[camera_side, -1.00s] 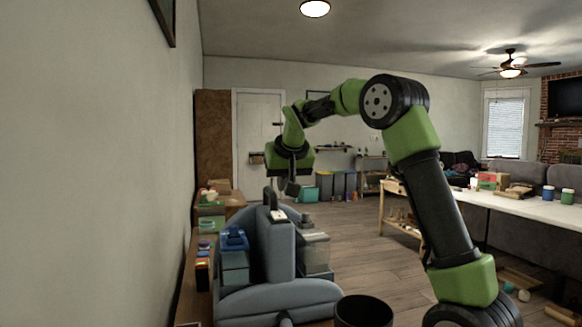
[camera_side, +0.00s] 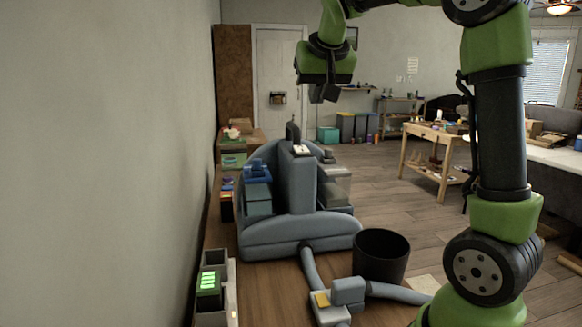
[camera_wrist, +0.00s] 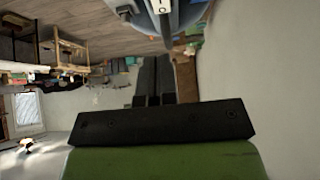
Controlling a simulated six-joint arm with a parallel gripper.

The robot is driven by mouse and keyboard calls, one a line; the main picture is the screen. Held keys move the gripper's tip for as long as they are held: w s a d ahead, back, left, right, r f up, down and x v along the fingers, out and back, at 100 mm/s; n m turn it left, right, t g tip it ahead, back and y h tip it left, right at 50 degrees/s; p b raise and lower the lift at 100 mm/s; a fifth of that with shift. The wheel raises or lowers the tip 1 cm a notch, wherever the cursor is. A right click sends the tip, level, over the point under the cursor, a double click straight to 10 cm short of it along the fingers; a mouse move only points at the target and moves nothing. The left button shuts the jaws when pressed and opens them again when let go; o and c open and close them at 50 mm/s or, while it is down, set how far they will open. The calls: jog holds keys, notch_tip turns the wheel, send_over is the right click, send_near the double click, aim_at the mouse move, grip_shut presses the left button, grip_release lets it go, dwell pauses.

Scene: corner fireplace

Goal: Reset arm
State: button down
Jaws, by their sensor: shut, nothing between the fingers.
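My gripper (camera_side: 322,94) is at the upper middle of the side view, in the air above the grey-blue caddy-like stand (camera_side: 300,228). Its fingers point down and to the side, well clear of the stand. In the wrist view my gripper's two dark fingers (camera_wrist: 155,82) lie side by side, shut, with nothing between them. A rounded part of the grey-blue stand (camera_wrist: 150,15) shows at the top edge of the wrist view.
A black bin (camera_side: 381,256) and a grey tubular piece (camera_side: 333,305) sit on the wooden surface in front. A small tray with a green-lit item (camera_side: 208,284) is at lower left. A wooden side table (camera_side: 433,155) stands at right. The air around my gripper is clear.

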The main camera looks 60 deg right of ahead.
jog(key=s+a+f+n+t+y, duration=0.1)
jog(key=s+a+f+n+y, duration=0.1)
jog(key=s+a, duration=0.6)
jog(key=s+a+f+n+y, duration=0.3)
jog(key=s+a+f+y, duration=0.2)
jog(key=s+a, duration=0.3)
jog(key=a+f, duration=0.1)
jog(key=a, duration=0.3)
jog(key=shift+f+t, duration=0.3)
jog(key=shift+t, duration=0.1)
